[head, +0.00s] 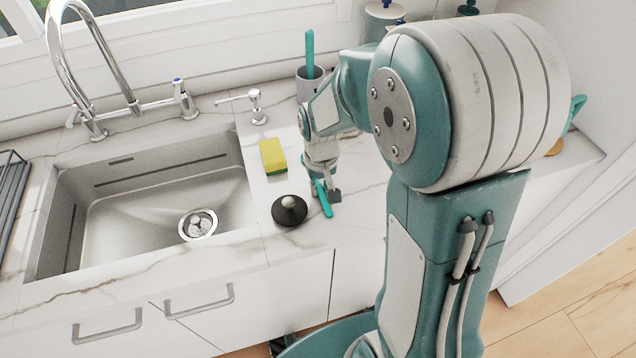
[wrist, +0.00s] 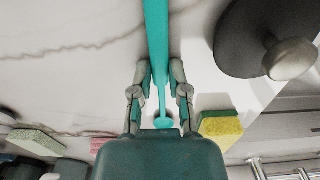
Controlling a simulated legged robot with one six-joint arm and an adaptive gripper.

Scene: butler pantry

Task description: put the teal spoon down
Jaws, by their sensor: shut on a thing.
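The teal spoon (head: 323,199) is held low over the marble counter, its lower end beside a round black stopper. In the wrist view the teal spoon (wrist: 156,40) runs lengthwise between my fingers, with its broad handle at the top and a small rounded end near my palm. My gripper (head: 325,190) is shut on it, one finger on each side, as the wrist view of the gripper (wrist: 160,76) shows. I cannot tell whether the spoon touches the counter.
The black stopper (head: 289,210) lies just left of the spoon. A yellow-green sponge (head: 272,156) lies behind it. A steel sink (head: 150,200) opens to the left. A grey cup (head: 304,88) with a teal utensil stands behind. The counter's front edge is close.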

